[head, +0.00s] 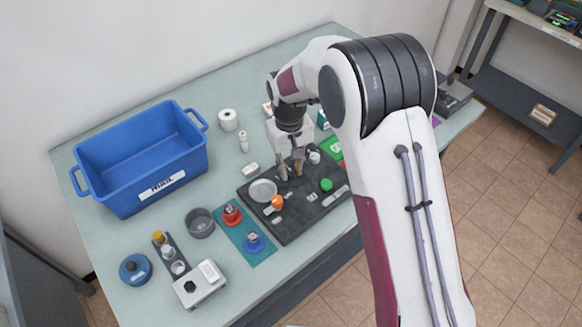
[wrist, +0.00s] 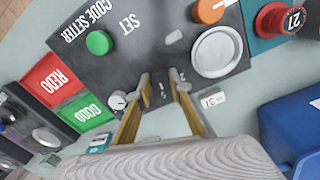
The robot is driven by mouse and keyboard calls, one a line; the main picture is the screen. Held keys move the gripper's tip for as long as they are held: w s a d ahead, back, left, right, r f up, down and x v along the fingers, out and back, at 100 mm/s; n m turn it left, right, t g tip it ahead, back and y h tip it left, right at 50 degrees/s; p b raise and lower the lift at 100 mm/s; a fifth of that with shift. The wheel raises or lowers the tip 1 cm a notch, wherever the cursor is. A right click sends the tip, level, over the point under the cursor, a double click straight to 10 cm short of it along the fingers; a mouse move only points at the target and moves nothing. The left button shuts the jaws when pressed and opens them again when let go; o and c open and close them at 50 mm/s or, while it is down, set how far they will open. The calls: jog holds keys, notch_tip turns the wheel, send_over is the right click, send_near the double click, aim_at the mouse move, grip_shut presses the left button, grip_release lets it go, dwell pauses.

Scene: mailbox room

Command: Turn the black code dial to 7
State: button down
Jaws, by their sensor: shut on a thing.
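The dark code setter panel (head: 305,222) lies on the table; it also shows in the wrist view (wrist: 140,58), with "SET" and "CODE SETTER" lettering. My gripper (head: 290,168) is over the panel's far edge. In the wrist view, my gripper (wrist: 161,85) has its two fingertips on either side of the black code dial (wrist: 161,94) and is shut on it. Only a dark strip with small pale marks shows between the fingers. The number the dial stands at cannot be read.
On the panel are a green button (wrist: 99,43), an orange knob (wrist: 209,10), a round white dish (wrist: 216,51) and a small white knob (wrist: 117,100) close beside a finger. A blue bin (head: 140,160) stands at left. Red (wrist: 52,79) and green (wrist: 88,112) pads lie beside the panel.

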jog(key=m, duration=0.5)
jog(key=shift+m, duration=2)
jog(key=c, duration=1.8)
grip_release()
jog(key=shift+n, duration=0.4)
